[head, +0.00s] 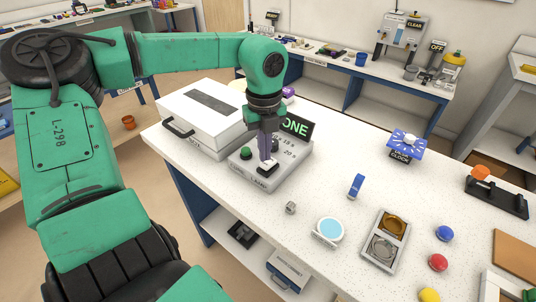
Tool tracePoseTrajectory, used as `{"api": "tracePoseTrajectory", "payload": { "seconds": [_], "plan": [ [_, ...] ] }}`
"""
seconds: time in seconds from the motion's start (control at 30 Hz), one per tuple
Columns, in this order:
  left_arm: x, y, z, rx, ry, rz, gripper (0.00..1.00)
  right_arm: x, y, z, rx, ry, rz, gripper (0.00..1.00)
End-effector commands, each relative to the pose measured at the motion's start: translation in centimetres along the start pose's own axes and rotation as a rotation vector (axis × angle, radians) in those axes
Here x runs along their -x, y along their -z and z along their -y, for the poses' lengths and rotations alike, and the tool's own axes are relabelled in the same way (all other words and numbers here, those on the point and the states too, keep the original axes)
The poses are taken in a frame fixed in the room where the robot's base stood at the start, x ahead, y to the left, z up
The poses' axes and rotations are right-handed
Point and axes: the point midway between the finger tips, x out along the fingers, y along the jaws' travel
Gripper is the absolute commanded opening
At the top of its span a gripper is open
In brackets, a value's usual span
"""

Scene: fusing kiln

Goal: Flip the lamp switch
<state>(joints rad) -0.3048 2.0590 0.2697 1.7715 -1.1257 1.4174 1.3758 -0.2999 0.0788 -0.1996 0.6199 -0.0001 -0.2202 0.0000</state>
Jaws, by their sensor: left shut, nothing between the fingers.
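A grey control box (285,172) stands on the speckled white table, beside the white kiln-like case. A small black and white switch (268,167) sits on its front right part, next to a label too small to read surely. A green round button (246,152) is to the left of it. My left gripper (266,159) points down over the box, shut and empty, with its tips at the switch. The tips partly hide the switch, and I cannot tell whether they touch it. My right gripper is not in view.
The white case with a black handle (178,127) stands left of the box.

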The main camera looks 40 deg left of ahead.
Motion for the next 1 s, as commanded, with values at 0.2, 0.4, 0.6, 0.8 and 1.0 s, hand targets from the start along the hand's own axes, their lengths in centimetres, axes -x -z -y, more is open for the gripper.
{"api": "tracePoseTrajectory", "payload": {
  "seconds": [0.2, 0.4, 0.6, 0.8, 1.0],
  "plan": [
    [-0.3, 0.0, 0.0, 0.0, 0.0, 0.0, 0.0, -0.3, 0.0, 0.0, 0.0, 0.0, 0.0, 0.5],
    [-0.7, 0.0, 0.0, 0.0, 0.0, 0.0, 0.0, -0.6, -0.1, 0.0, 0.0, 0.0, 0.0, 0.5],
    [-0.9, 0.0, 0.0, 0.0, 0.0, 0.0, 0.0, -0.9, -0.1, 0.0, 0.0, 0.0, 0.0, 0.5],
    [-1.2, 0.0, 0.0, 0.0, 0.0, 0.0, 0.0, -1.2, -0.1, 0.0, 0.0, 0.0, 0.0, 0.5],
    [-1.5, 0.0, 0.0, 0.0, 0.0, 0.0, 0.0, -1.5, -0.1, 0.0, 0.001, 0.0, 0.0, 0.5]
  ]
}}
